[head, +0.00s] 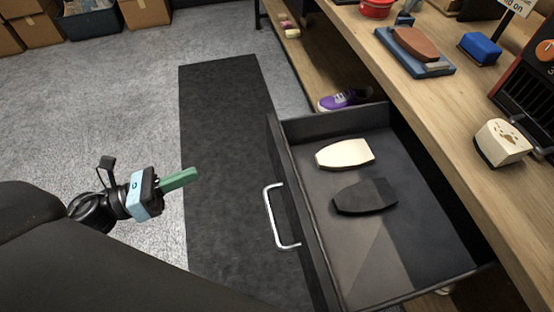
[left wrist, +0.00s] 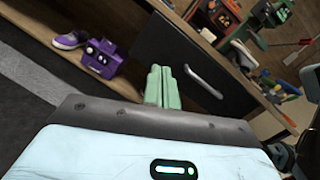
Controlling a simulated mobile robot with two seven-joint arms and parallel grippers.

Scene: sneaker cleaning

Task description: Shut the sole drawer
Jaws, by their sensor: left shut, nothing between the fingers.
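The sole drawer (head: 310,215) stands pulled out from under the wooden bench in the head view. Its silver handle (head: 272,220) is on the dark front panel. A cream sole (head: 344,153) and a dark grey sole (head: 365,196) lie inside. My left gripper (head: 194,174) has green fingers and is shut and empty, to the left of the drawer front and apart from the handle. In the left wrist view, the shut fingers (left wrist: 162,82) show before the dark drawer front (left wrist: 178,52), with the handle (left wrist: 203,82) to their right. I do not make out my right gripper.
The bench top (head: 450,120) overhangs the drawer and carries a blue tray (head: 413,52), a blue block (head: 481,47) and a brush-like block (head: 502,142). A purple sneaker (head: 345,99) sits on the low shelf behind the drawer. A dark mat (head: 222,130) leaves clear floor before the drawer.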

